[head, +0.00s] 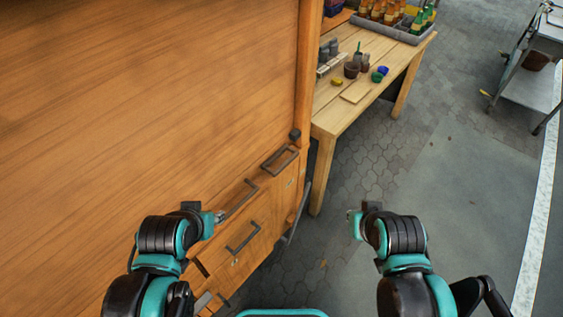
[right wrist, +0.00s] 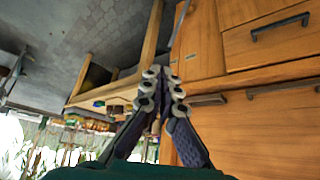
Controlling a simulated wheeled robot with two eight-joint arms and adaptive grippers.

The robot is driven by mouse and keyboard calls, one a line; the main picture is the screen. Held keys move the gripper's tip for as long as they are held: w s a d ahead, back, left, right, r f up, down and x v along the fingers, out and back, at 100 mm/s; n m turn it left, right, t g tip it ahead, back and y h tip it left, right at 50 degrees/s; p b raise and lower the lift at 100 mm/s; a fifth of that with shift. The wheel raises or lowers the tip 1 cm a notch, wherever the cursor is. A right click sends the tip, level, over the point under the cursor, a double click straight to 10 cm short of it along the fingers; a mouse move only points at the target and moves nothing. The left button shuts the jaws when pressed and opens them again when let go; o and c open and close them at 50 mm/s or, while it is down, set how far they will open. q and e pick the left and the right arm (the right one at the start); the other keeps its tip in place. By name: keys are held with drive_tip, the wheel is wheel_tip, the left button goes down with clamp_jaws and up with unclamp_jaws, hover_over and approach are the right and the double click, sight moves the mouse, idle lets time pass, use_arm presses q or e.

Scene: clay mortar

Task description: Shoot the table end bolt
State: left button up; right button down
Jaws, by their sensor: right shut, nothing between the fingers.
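A large wooden cabinet (head: 150,90) with dark-handled drawers fills the left of the head view. A dark round knob (head: 295,134) sits at its corner beside the wooden table (head: 337,117). A grey upright bar (head: 299,212) shows on the cabinet's end below it; I cannot tell which fitting is the bolt. My left gripper (head: 219,216) is in front of the drawers, its jaws too small to read. My right gripper (head: 351,215) is over the paving, right of the cabinet and apart from it. In the right wrist view its fingertips (right wrist: 157,74) meet, with nothing between them.
The table holds small pots (head: 352,69), a flat board (head: 355,92) and a grey crate of bottles (head: 391,25). A metal cart (head: 532,88) stands at the far right.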

drive_tip(key=c, duration=1.7)
unclamp_jaws()
drive_tip(key=shift+w+r, duration=0.1)
drive_tip(key=shift+r, duration=0.05)
drive_tip(key=shift+o, duration=0.6)
drive_tip(key=shift+m+g, duration=0.7)
drive_tip(key=w+r, duration=0.1)
drive_tip(key=w+a+r+p, duration=0.1)
drive_tip(key=w+a+r, duration=0.1)
drive_tip(key=w+r, duration=0.1)
drive_tip(key=shift+p, duration=0.35)
drive_tip(key=m+g+p, duration=0.6)
hover_over(286, 162)
drive_tip(key=f, duration=0.3)
drive_tip(key=shift+d, duration=0.2)
drive_tip(key=shift+w+a+f+m, duration=0.1)
drive_tip(key=shift+a+f+m, duration=0.05)
drive_tip(key=shift+f+m, duration=0.15)
drive_tip(key=shift+f, duration=0.35)
wheel_tip(286, 162, down, 7)
drive_tip(key=b, duration=0.2)
drive_tip(key=shift+b, duration=0.4)
